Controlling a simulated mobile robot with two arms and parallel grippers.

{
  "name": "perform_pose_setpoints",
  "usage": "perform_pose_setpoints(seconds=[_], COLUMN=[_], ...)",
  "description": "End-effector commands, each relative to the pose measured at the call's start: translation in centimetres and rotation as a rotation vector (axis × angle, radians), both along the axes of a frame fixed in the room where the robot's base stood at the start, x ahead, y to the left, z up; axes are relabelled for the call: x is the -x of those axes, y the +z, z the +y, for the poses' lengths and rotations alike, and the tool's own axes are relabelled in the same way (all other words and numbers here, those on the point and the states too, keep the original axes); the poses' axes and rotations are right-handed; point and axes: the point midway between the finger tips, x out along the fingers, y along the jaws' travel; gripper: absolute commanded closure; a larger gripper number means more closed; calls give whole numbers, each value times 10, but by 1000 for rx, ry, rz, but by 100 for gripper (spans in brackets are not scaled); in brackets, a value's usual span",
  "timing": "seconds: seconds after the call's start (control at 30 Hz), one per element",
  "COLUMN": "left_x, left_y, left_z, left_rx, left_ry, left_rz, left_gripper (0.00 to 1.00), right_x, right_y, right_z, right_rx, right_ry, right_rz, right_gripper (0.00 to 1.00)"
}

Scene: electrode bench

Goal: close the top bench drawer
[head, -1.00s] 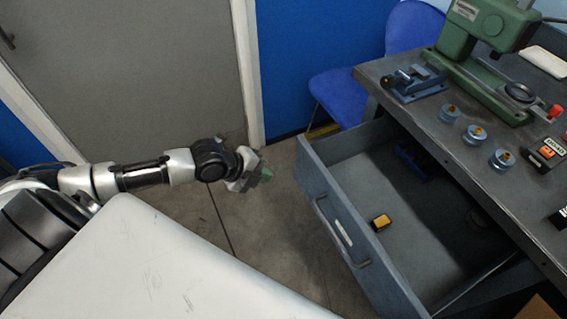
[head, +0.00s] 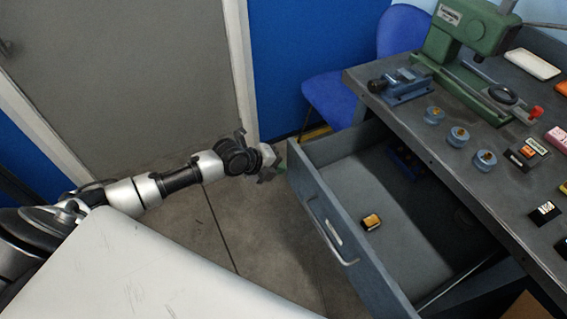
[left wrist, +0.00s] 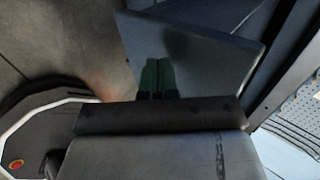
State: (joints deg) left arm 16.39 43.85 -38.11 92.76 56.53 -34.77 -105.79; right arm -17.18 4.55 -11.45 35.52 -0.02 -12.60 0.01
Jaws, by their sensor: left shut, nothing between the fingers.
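The top bench drawer (head: 345,262) stands pulled out from the bench, with a bar handle on its grey-blue front. A small yellow and black item (head: 371,221) lies on its floor, and a blue item sits toward the back. My left gripper (head: 281,170) is just left of the drawer front's far end, beyond the handle. In the left wrist view its green fingertips (left wrist: 157,78) are together and empty, with a flat grey panel right in front of them. I cannot tell whether they touch it. My right gripper is not in view.
The bench top (head: 420,125) carries a green press (head: 470,35), a blue vise (head: 400,86), several round blue-clear pieces and small boxes. A blue chair (head: 335,100) stands behind the bench's far end. Floor left of the drawer is clear.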

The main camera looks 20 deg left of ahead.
Motion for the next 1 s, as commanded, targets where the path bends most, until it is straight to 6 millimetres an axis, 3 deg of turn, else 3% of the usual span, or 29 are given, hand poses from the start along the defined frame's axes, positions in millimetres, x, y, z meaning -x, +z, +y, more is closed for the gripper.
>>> perform_pose_setpoints(seconds=[0.2,0.67,1.0], left_x=[-13,-16,-52], left_y=[0,-1,-4], left_z=[-10,-12,-41], left_rx=[-1,-1,1], left_ry=[0,-1,-1], left_rz=[2,0,-3], left_gripper=[100,100,100], right_x=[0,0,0], right_y=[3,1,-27], right_z=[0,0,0], right_rx=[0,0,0], right_ry=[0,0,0], right_rz=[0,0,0], right_gripper=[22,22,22])
